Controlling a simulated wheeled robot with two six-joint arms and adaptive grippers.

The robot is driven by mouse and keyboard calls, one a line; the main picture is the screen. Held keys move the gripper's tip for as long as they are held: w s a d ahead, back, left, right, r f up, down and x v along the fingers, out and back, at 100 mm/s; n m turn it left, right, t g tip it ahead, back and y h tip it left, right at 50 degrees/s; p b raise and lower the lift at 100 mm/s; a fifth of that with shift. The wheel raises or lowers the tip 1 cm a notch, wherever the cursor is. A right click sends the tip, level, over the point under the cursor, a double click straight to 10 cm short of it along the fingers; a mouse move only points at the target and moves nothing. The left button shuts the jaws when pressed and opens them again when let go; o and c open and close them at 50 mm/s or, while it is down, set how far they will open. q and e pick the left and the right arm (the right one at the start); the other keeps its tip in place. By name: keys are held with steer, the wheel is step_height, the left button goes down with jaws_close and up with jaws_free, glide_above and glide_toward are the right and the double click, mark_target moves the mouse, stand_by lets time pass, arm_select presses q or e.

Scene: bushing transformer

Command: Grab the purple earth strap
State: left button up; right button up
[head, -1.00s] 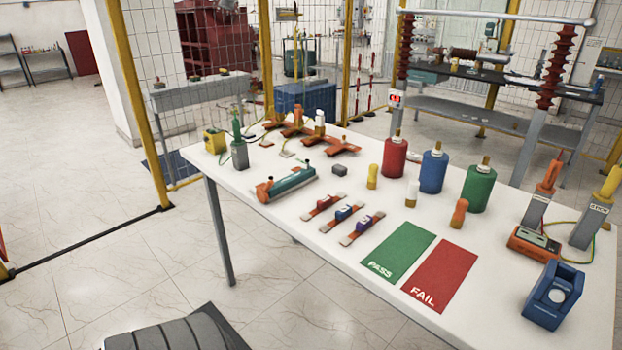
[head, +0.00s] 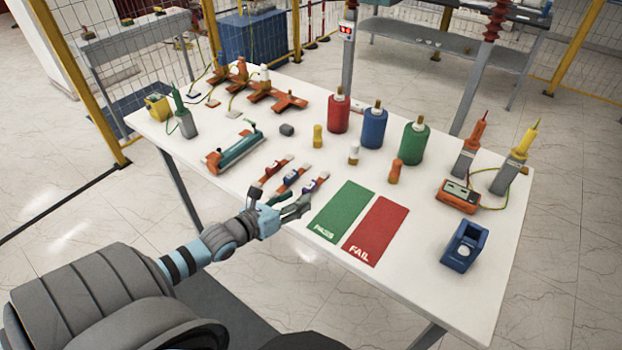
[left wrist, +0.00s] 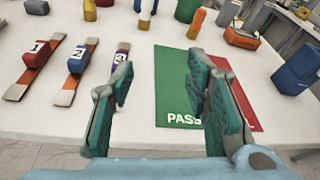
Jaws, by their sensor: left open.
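The purple earth strap (head: 311,184), a copper-ended strip with a purple block, lies on the white table (head: 440,290). It is the rightmost of three similar straps. In the left wrist view the purple strap (left wrist: 121,54), marked 3, is partly hidden behind the left finger. My left gripper (head: 280,201) is open and empty at the table's near edge, with its fingers toward the straps. In the left wrist view the open fingers (left wrist: 161,85) frame mostly bare table and part of the green mat, with the purple strap by the left finger. My right gripper is out of view.
The red strap (head: 271,171) and blue strap (head: 291,177) lie left of the purple one. The green PASS mat (head: 341,211) and red FAIL mat (head: 376,231) lie to its right. A yellow cylinder (head: 318,136) and white-topped cylinder (head: 353,153) stand behind.

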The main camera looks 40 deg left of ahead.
mark_target(310, 185)
arm_select(q)
steer(key=shift+m+g+y, duration=0.7)
steer(key=shift+m+y, duration=0.1)
steer(key=a+f, duration=0.2)
steer(key=a+f+b, duration=0.1)
steer(key=a+f, duration=0.1)
steer(key=shift+w, duration=0.2)
steer(key=w+f+b, duration=0.2)
steer(key=w+b, duration=0.1)
steer(key=b, duration=0.7)
steer(key=shift+w+f, duration=0.1)
steer(key=shift+f, duration=0.1)
steer(key=shift+w+a+f+b, duration=0.1)
steer(key=shift+w+b, duration=0.45)
steer(key=shift+b, duration=0.5)
steer(key=w, duration=0.3)
steer(key=shift+f+b, duration=0.2)
steer(key=shift+b, duration=0.15)
steer(key=shift+w+a+f, duration=0.1)
steer(key=shift+w, duration=0.25)
steer(key=x, duration=0.1)
steer(key=b+x, duration=0.1)
steer(key=x, duration=0.2)
steer(key=shift+w+a+b, duration=0.1)
steer(key=shift+a+b, duration=0.2)
steer(key=shift+b, duration=0.1)
steer(key=shift+w, duration=0.4)
jaws_close()
